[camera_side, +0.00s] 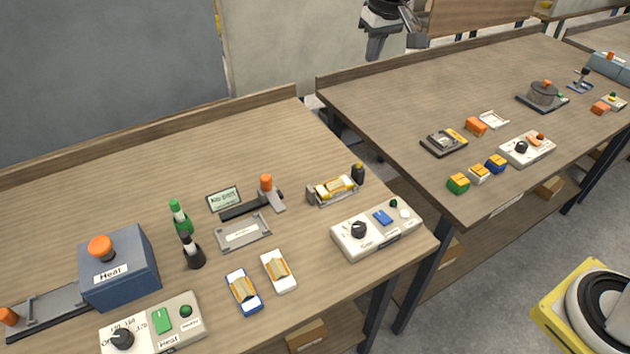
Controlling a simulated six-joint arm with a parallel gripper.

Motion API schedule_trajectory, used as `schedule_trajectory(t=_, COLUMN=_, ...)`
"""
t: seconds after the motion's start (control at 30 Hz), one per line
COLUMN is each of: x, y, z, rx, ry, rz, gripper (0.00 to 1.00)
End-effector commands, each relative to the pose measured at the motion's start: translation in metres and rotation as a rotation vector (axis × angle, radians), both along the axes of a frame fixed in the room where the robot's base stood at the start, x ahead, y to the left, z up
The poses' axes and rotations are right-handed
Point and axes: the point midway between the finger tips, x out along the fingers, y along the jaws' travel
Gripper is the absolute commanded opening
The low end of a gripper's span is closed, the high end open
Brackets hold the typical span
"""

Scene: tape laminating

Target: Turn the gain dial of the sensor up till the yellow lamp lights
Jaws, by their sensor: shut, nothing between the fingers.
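I cannot tell for certain which device is the sensor. A small black post with a yellowish top (358,174) stands at the right end of a grey holder (312,196) with a yellow-topped block in it. In front is a white control box (375,250) with a black dial (358,230), a blue button, a dark green lamp and a pale knob or lamp. No lamp visibly glows yellow. My gripper (393,48) hangs at the top of the view, beyond the tables and well away from these devices. It is shut and empty.
The right table carries another dial box (527,149) and coloured blocks (479,174). A gap separates the tables.

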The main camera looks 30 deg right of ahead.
Motion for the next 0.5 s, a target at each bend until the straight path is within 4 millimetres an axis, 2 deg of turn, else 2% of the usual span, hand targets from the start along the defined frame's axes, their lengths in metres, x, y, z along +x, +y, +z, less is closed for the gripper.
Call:
schedule_trajectory(t=0.07, x=0.0, y=0.0, z=0.0, rx=0.0, ry=0.0, rz=0.0, gripper=0.0)
schedule_trajectory(t=0.2, x=-0.001, y=0.002, z=-0.004, rx=-0.002, ry=0.004, rz=0.013, gripper=0.44)
schedule_trajectory(t=0.27, x=-0.003, y=0.005, z=-0.009, rx=-0.006, ry=0.01, rz=0.035, gripper=0.64)
schedule_trajectory(t=0.3, x=-0.004, y=0.009, z=-0.015, rx=-0.009, ry=0.016, rz=0.057, gripper=0.76)
schedule_trajectory(t=0.33, x=-0.006, y=0.012, z=-0.021, rx=-0.013, ry=0.022, rz=0.08, gripper=0.81)
schedule_trajectory(t=0.5, x=-0.025, y=0.037, z=-0.069, rx=-0.041, ry=0.069, rz=0.276, gripper=0.81)
